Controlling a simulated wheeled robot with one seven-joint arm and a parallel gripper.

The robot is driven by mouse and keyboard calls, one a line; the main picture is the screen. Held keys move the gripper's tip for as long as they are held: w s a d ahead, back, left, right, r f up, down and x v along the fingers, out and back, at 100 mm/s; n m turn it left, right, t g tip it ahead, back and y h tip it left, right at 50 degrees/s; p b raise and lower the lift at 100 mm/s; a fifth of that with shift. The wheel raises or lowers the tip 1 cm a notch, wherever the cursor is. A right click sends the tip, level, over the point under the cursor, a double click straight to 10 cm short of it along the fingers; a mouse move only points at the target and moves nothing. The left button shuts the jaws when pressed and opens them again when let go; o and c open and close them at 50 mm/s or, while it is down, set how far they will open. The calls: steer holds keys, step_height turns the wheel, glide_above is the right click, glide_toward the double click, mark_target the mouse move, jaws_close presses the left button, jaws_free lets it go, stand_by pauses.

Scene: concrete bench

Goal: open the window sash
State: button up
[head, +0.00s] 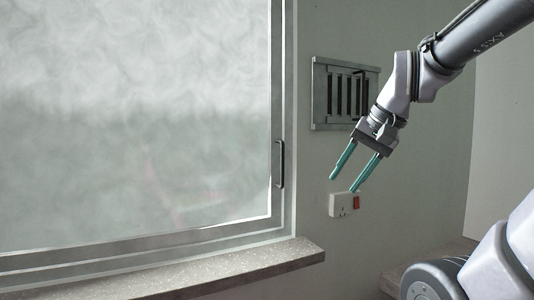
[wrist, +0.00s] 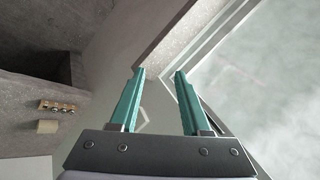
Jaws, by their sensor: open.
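The window sash (head: 130,120) is a large frosted pane in a light frame on the left of the head view, and it looks closed. A dark upright handle (head: 280,164) sits on the right side of its frame. My gripper (head: 343,184) has two teal fingers, spread apart and empty. It hangs to the right of the handle, in front of the wall, pointing down and left. In the wrist view my gripper (wrist: 160,72) shows both fingers apart, with the frosted pane (wrist: 285,110) to the right. I cannot clearly make out the handle there.
A speckled stone sill (head: 230,265) juts out below the window. A metal wall vent (head: 325,98) is behind my arm, and a white socket with a red switch (head: 342,204) is below my gripper. The wrist view shows small objects (wrist: 57,106) on a grey surface at left.

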steer(key=w+a+m+g+y, duration=0.2)
steer(key=w+a+m+y, duration=0.4)
steer(key=w+m+y, duration=0.4)
steer(key=w+d+f+m+t, duration=0.25)
steer(key=w+m+t, duration=0.2)
steer(key=w, duration=0.45)
steer(key=w+d+f+m+t, duration=0.1)
steer(key=w+d+m+t, duration=0.3)
steer(key=w, duration=0.5)
steer(key=g, duration=0.1)
glide_above(282, 184)
steer(key=shift+w+d+r+m+y, duration=0.1)
steer(key=shift+w+r+m+y, duration=0.15)
steer(key=shift+w+m+y, duration=0.15)
jaws_close()
